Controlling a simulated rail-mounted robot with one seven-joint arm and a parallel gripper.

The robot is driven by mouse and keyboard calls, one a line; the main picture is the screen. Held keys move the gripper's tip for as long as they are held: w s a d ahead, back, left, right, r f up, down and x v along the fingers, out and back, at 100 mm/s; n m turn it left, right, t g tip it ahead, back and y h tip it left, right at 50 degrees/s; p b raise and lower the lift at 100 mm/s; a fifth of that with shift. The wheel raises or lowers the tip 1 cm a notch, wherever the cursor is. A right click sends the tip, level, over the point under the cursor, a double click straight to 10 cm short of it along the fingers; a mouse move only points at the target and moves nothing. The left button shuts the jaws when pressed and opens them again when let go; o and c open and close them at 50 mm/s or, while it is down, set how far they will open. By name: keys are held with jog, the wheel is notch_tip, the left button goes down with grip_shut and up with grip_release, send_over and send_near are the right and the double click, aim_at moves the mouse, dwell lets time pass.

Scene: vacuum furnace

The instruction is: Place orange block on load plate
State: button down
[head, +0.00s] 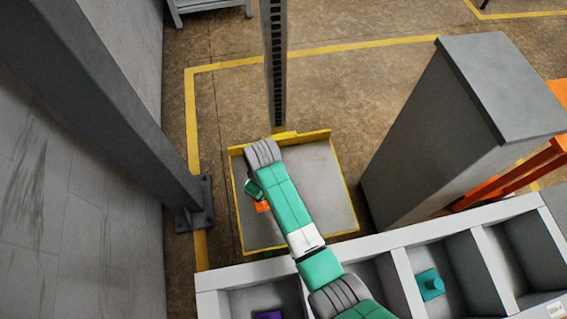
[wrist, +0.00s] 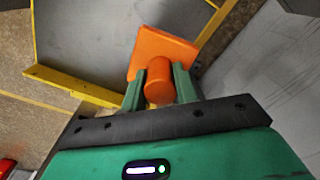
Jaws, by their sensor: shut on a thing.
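The orange block (head: 262,206) shows in the head view as a small patch by my gripper (head: 253,192), over the left part of the load plate. In the wrist view the orange block (wrist: 163,46) is a square piece with a round knob. The fingers of my gripper (wrist: 159,78) are shut on that knob from both sides. The load plate (head: 318,185) is a grey tray with yellow edges, and my arm hides part of it. Its grey surface (wrist: 80,45) lies behind the block in the wrist view. I cannot tell the gap between block and plate.
A slotted mast (head: 276,70) stands at the plate's back edge. A grey post (head: 125,100) is on the left, and a tall grey cabinet (head: 440,130) on the right. Bins in front hold a purple block (head: 268,314) and a teal block (head: 430,285). The plate's right side is clear.

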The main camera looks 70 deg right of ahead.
jog(key=s+d+f+b, duration=0.1)
jog(key=s+d+f, duration=0.2)
jog(key=s, duration=0.4)
jog(key=s+d+f+m+b, duration=0.1)
jog(key=s+d+f, duration=0.2)
jog(key=s+f, duration=0.2)
jog(key=s+d+f+b, duration=0.2)
jog(key=s+d+f, duration=0.2)
jog(key=s, duration=0.7)
jog(key=shift+f+m, duration=0.3)
jog(key=shift+w, duration=0.2)
jog(key=shift+w+a+f+b, duration=0.5)
jog(key=shift+w+f+b, duration=0.35)
jog(key=shift+w, duration=1.75)
jog(key=shift+w+a+f+b, duration=0.45)
jog(key=shift+w+f+b, duration=0.45)
jog(key=shift+w, duration=1.7)
jog(key=shift+w+a+f+b, duration=0.6)
jog(key=shift+w+b, duration=0.4)
jog(key=shift+w, duration=1.6)
jog(key=shift+d+f, duration=0.1)
jog(key=shift+f, duration=0.1)
